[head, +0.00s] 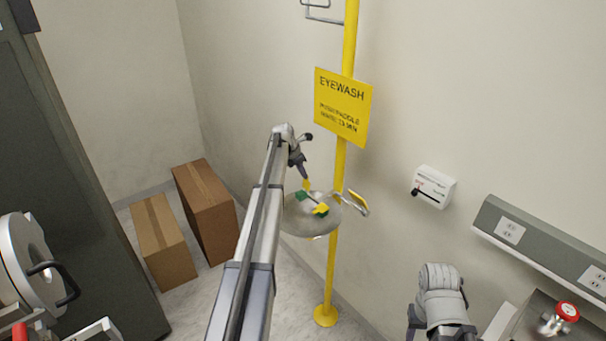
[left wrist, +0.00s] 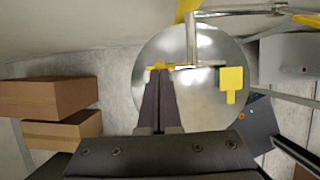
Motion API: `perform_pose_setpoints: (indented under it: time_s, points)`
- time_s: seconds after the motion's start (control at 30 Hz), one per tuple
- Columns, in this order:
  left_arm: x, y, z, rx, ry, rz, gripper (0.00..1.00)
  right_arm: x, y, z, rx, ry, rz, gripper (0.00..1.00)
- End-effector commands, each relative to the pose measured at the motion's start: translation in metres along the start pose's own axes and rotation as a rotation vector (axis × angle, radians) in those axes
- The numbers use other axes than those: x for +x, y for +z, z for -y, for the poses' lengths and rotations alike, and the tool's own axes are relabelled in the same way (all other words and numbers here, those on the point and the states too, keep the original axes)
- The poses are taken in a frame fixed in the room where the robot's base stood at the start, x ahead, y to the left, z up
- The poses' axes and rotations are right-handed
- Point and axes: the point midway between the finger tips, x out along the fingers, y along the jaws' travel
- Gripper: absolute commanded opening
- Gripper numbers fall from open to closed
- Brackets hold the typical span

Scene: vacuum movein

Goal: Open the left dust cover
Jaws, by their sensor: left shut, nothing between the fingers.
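The eyewash bowl (head: 292,224) is a round, shiny metal dish on a yellow pole. My left gripper (head: 305,178) reaches over it from above, shut with nothing between the fingers. Its fingertips are at the left yellow dust cover (head: 306,185), which shows as a narrow strip at the tips in the left wrist view (left wrist: 160,66). The cover looks tilted up, with a green part beside it; the fingers partly hide it, and contact is unclear. The right dust cover (head: 321,209) lies flat; it also shows in the left wrist view (left wrist: 231,83).
The yellow pole (head: 332,258) stands behind the bowl, with an EYEWASH sign (head: 342,105). Two cardboard boxes (head: 205,210) stand on the floor at left. A white wall box (head: 433,187) hangs at right.

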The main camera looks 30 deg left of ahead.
Motion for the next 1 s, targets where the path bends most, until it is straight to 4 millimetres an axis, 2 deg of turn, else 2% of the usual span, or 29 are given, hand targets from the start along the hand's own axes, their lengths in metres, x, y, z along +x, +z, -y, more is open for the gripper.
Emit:
perform_pose_setpoints:
  time_s: [0.2,0.63,0.77,1.0]
  points:
    - [-0.011,0.005,0.000,0.000,0.000,0.000,0.00,-0.012,0.001,-0.001,0.000,0.000,0.000,0.50]
    - [-0.019,0.006,0.000,0.000,0.000,0.000,0.00,-0.020,0.001,-0.002,-0.001,0.000,0.001,0.50]
    - [-0.031,0.006,0.000,-0.001,0.000,0.000,0.00,-0.031,0.002,-0.003,0.000,0.000,0.001,0.50]
    - [-0.065,0.007,0.000,0.000,0.000,0.000,0.00,-0.062,0.004,-0.005,0.010,-0.001,0.002,0.50]
